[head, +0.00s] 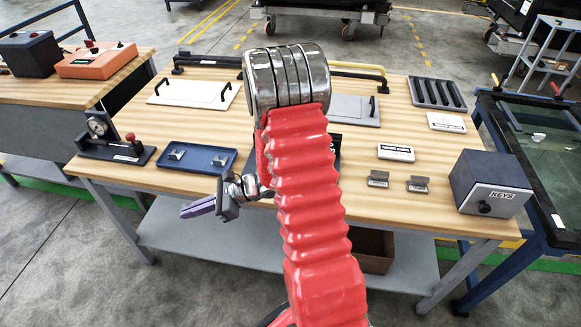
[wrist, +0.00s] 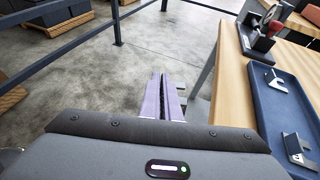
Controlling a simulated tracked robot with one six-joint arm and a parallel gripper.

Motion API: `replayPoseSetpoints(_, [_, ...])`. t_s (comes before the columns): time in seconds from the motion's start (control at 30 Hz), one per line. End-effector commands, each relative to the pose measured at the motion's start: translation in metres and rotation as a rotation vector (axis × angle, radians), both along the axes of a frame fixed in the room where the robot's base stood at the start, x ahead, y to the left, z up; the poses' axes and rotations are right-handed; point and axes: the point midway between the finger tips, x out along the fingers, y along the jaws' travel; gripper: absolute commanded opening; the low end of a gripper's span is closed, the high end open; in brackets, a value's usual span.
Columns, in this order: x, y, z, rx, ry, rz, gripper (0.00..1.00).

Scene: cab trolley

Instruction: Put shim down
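My gripper (head: 197,207) hangs off the front left edge of the table, below the blue tray, with its purple fingers pointing left. In the wrist view its fingers (wrist: 163,97) lie side by side with only a thin dark line between them. I make out no shim between them. Two small bent metal pieces, possibly shims, lie apart in the blue tray (head: 193,166): one at the left (head: 177,154), one at the right (head: 220,160). The tray also shows at the right of the wrist view (wrist: 262,112). My red arm hides the middle of the table.
The wooden table (head: 262,205) carries a dial gauge stand (head: 105,140), two small grey blocks (head: 378,178), a white box (head: 396,153), a slotted dark tray (head: 436,93) and a KEYS box (head: 490,183). Bare concrete floor (wrist: 120,85) lies beyond my fingers.

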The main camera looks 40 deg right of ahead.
Motion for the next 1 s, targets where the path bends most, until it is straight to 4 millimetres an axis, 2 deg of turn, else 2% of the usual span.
replayPoseSetpoints(0.23, [0.001, -0.011, 0.002, 0.0, -0.001, -0.02, 0.0])
replayPoseSetpoints(0.37, [0.003, -0.029, 0.009, -0.003, -0.004, -0.039, 0.0])
replayPoseSetpoints(0.47, [0.006, -0.054, 0.019, -0.003, -0.005, -0.064, 0.0])
replayPoseSetpoints(0.67, [0.003, -0.125, 0.048, -0.005, -0.005, -0.128, 0.0])
replayPoseSetpoints(0.87, [-0.014, -0.198, 0.077, -0.005, -0.003, -0.192, 0.0])
replayPoseSetpoints(1.0, [-0.033, -0.246, 0.096, -0.006, -0.003, -0.236, 0.0])
